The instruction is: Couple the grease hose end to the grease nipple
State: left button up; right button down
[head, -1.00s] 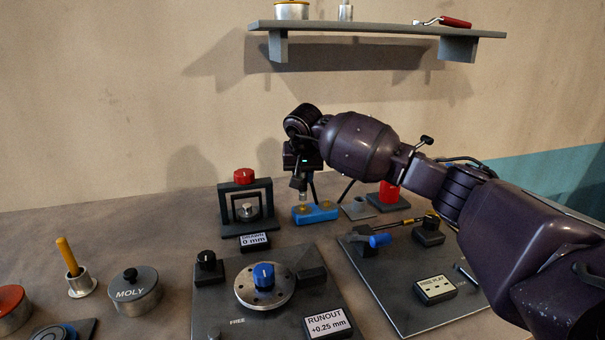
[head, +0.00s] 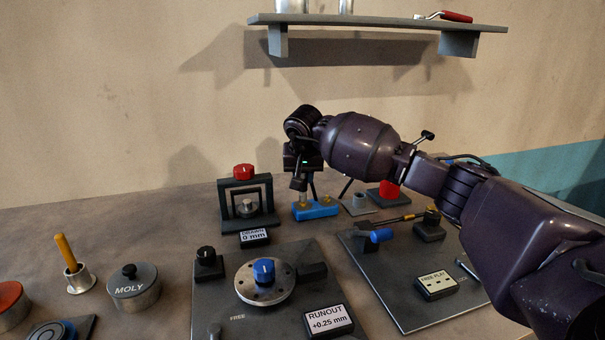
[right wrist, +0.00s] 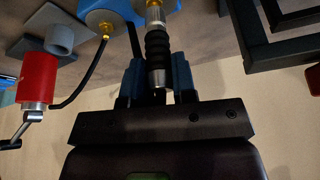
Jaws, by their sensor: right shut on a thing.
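The blue block (head: 318,211) stands at the back middle of the bench with two brass fittings on top. My right gripper (head: 301,188) points down over its left fitting. In the right wrist view my right gripper (right wrist: 158,88) is shut on a black ribbed hose end (right wrist: 158,45) with a metal collar (right wrist: 155,14). The collar lines up with the brass fitting on the blue block and seems to meet it; I cannot tell whether it is seated. The other brass fitting (right wrist: 105,30) has a thin black hose curving away. My left gripper is not in view.
A red cylinder with a lever (right wrist: 38,78) and a grey holder (head: 360,204) stand right of the block. A black frame with a red knob (head: 243,172) stands close on its left. Plates with dials and readouts fill the front. A shelf (head: 375,30) hangs above.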

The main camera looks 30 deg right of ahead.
jog(key=shift+f, duration=0.25)
jog(key=c, duration=0.8)
grip_release()
jog(key=shift+c, duration=0.2)
jog(key=p+v, duration=0.1)
jog(key=v, duration=0.9)
jog(key=shift+r, duration=0.4)
jog(key=shift+a, duration=0.1)
